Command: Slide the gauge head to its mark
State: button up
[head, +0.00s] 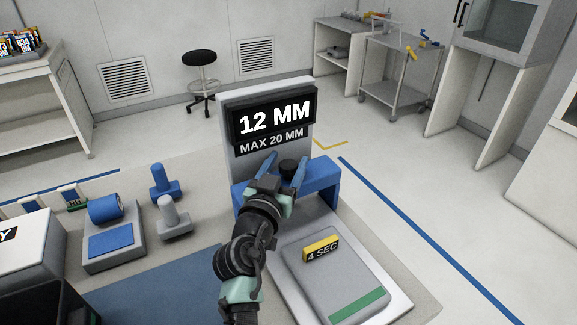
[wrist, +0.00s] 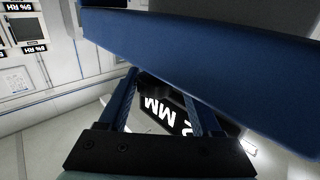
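A grey upright stand carries a black display (head: 277,118) reading "12 MM", with a "MAX 20 MM" label below it. A blue bridge-shaped piece (head: 323,178), which looks like the gauge head, spans the base in front of it. A black knob (head: 289,166) shows at the bridge. My gripper (head: 284,170) is at the bridge, its two blue fingers apart, with the knob appearing between them in the head view. In the wrist view the fingers (wrist: 163,112) are open, with the display behind and a blue bar (wrist: 210,60) across the top. Contact cannot be told.
The base plate holds a grey pad with a yellow "4 SEC" block (head: 321,248) and a green strip (head: 357,305). To the left stand a blue roll on a grey block (head: 108,236) and blue and grey knobbed pieces (head: 173,218). A dark box (head: 30,275) is at lower left.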

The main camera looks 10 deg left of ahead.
jog(key=shift+o, duration=0.4)
jog(key=shift+d, duration=0.1)
jog(key=shift+s+f, duration=0.15)
jog(key=shift+s, duration=0.4)
jog(key=s+a+b, duration=0.1)
jog(key=s+a, duration=0.1)
jog(key=s, duration=0.9)
jog(key=shift+s, duration=0.4)
jog(key=shift+r, duration=0.2)
